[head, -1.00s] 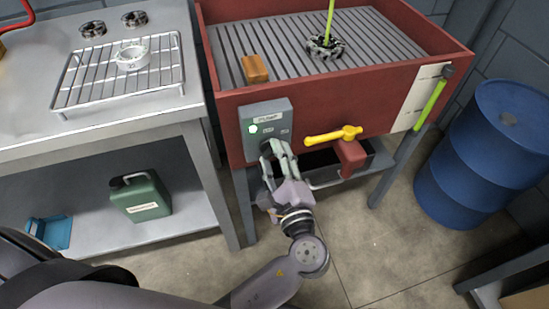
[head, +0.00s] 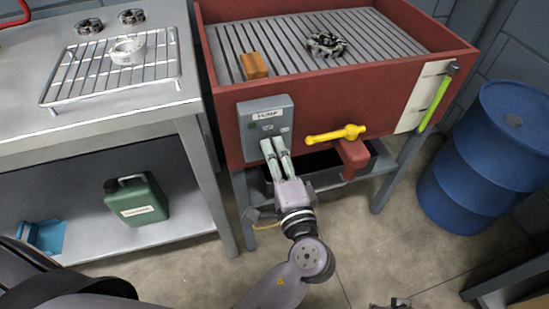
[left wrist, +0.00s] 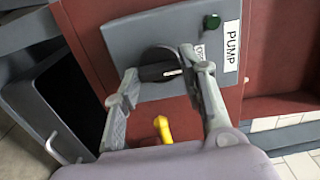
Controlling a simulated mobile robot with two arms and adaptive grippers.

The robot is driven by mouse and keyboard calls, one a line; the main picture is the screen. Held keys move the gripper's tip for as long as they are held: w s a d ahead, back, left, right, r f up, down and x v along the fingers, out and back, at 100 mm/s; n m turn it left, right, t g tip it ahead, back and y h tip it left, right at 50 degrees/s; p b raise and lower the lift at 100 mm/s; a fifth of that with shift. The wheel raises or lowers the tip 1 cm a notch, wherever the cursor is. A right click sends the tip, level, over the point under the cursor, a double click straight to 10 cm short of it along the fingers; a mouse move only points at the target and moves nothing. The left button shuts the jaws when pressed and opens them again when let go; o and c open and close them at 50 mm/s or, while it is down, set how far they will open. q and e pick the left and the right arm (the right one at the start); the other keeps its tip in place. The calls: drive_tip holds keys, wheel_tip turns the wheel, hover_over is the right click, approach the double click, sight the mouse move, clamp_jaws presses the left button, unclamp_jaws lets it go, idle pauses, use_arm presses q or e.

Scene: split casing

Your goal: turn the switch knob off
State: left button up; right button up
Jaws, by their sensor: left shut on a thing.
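The switch knob (left wrist: 152,72) is dark with a white mark. It sits on the grey pump panel (head: 251,119), on the red basin's front. In the left wrist view its mark lies near a small label partly hidden by a finger. My left gripper (head: 270,147) is at the panel's lower part. It also shows in the left wrist view (left wrist: 160,72), with one finger on each side of the knob, shut on it. The indicator light (left wrist: 212,21) is dark green and unlit. In the head view the fingers hide the knob.
A yellow-handled valve (head: 336,134) sticks out just right of my left gripper. A blue drum (head: 485,165) stands at the right. A steel table (head: 150,118) stands at the left. A small piece at the bottom edge may be my right gripper (head: 391,304).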

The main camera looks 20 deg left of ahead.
idle(0.4)
use_arm(q)
drive_tip(key=o, duration=1.2)
drive_tip(key=shift+c, duration=0.2)
drive_tip(key=shift+s, duration=0.1)
drive_tip(key=v, duration=0.7)
drive_tip(key=shift+d, duration=0.15)
drive_tip(key=shift+s, duration=0.1)
